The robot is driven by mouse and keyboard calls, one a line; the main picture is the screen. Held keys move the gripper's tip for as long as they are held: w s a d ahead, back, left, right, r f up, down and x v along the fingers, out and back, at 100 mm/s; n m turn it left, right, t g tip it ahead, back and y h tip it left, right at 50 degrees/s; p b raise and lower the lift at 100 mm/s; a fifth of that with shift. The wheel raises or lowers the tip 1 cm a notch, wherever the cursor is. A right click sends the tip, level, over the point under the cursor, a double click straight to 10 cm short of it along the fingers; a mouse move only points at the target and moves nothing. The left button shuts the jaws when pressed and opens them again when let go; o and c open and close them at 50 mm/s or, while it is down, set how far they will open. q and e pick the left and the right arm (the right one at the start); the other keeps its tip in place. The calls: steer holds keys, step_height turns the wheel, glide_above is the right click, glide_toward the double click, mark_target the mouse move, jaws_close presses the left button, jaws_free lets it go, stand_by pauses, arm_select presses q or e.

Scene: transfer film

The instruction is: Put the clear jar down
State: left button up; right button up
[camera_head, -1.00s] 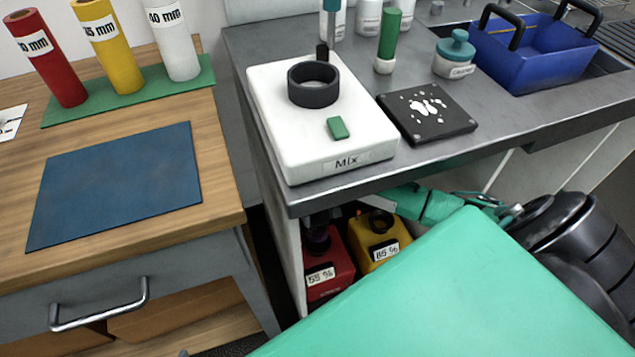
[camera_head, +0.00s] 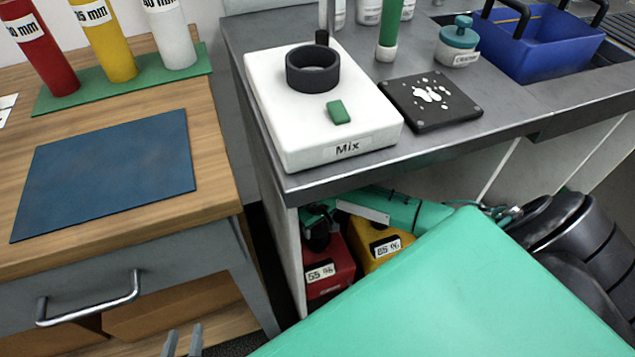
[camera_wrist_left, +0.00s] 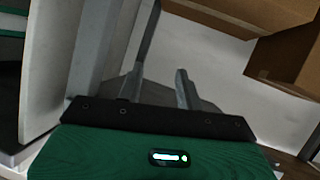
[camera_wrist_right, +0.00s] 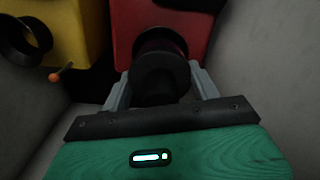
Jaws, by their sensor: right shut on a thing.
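I see no clear jar in any view. My right gripper (camera_wrist_right: 160,90) is shut on the dark neck of the red container (camera_wrist_right: 198,28) in the right wrist view. In the head view this red container (camera_head: 330,278), labelled 55 %, stands under the grey counter, and my right arm reaches in over it. My left gripper (camera_head: 183,343) shows only its fingertips at the bottom edge of the head view. In the left wrist view its fingers (camera_wrist_left: 165,60) are apart with nothing between them.
A yellow container (camera_head: 372,235), labelled 85 %, stands right of the red one. On the grey counter are the white Mix device (camera_head: 300,130), a black plate (camera_head: 450,115) and a blue basket (camera_head: 530,60). A blue mat (camera_head: 105,175) lies on the wooden table.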

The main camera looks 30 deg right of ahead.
arm_select(q)
steer(key=shift+a, duration=0.1)
arm_select(e)
steer(key=o, duration=1.8)
steer(key=shift+f, duration=0.1)
steer(key=shift+r, duration=0.45)
step_height(320, 180, up, 10)
steer(key=p, duration=0.3)
steer(key=shift+r, duration=0.7)
arm_select(q)
steer(key=s+a+g+y, duration=0.2)
steer(key=a+g, duration=0.2)
steer(key=a, duration=0.2)
steer(key=shift+f+g+y, duration=0.15)
steer(key=shift+g+y, duration=0.25)
steer(key=shift+s+a, duration=0.1)
steer(key=shift+s, duration=0.05)
arm_select(e)
steer(key=shift+f, duration=0.1)
